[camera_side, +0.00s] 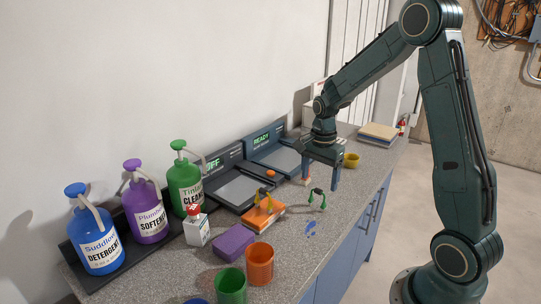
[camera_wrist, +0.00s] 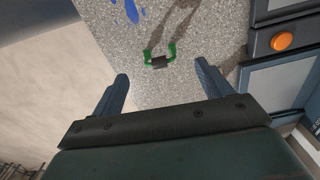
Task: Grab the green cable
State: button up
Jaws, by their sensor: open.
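The green cable (camera_side: 317,197) is a short arched piece with green ends and a dark middle, on the speckled counter right of the orange block. In the wrist view the green cable (camera_wrist: 160,62) lies ahead of my fingertips, roughly between their lines. My gripper (camera_side: 320,180) is open and empty above the counter, behind the cable in the side view. Its two fingers also show in the wrist view (camera_wrist: 160,82), spread wide apart. Nothing is between them, and the cable is apart from both.
A blue splash (camera_side: 311,228) lies nearby. Green (camera_side: 231,287) and orange (camera_side: 260,264) cups, a purple block (camera_side: 234,242) and several pump bottles stand toward the front left. Two display devices line the wall.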

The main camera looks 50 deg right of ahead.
aim_at(319, 189)
jog(key=shift+f, duration=0.85)
jog(key=shift+f, duration=2.6)
jog(key=c, duration=1.1)
